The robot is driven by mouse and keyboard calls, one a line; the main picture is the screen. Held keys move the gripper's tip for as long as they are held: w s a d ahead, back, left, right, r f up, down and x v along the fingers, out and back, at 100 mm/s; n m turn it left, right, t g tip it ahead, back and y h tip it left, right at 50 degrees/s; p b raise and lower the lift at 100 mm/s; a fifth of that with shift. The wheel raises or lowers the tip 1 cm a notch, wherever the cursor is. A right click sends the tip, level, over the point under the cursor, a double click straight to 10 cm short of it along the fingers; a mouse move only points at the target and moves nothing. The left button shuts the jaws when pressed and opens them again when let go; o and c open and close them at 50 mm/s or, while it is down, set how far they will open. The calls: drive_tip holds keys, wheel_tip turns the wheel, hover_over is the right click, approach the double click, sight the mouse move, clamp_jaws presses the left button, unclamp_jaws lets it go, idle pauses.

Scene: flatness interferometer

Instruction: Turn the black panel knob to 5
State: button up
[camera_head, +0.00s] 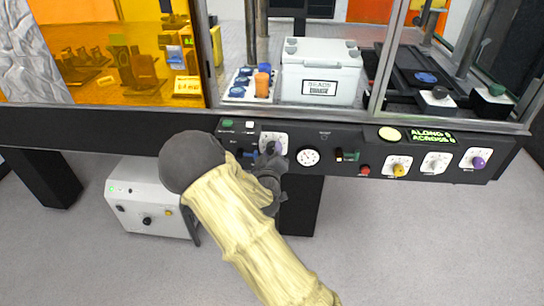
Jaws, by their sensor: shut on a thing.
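My gripper (270,152) is at the black front panel, left of the round gauge. It is shut on a knob at a white dial plate (283,136). The gripper covers most of that knob, which I take for the black panel knob. The dial's numbers and the knob's pointer are hidden or too small to read.
The panel (350,168) also bears a round gauge (308,157), a red button (364,171), a yellow knob (399,170), a purple knob (479,162) and a green display (431,137). Above are a white box (320,60) and glass. A white unit (150,200) stands below.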

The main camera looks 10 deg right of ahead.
drive_tip(key=m+b, duration=0.2)
drive_tip(key=m, duration=0.1)
drive_tip(key=f+m+b, duration=0.1)
drive_tip(key=m+b, duration=0.2)
drive_tip(key=shift+s, duration=0.1)
drive_tip(key=m+b, duration=0.3)
drive_tip(key=shift+y+b, duration=0.3)
drive_tip(key=shift+b, duration=0.1)
drive_tip(key=shift+r+m+b, duration=0.1)
drive_tip(key=shift+m+b, duration=0.9)
drive_tip(key=shift+m, duration=0.3)
drive_tip(key=o, duration=1)
drive_tip(key=shift+r, duration=0.25)
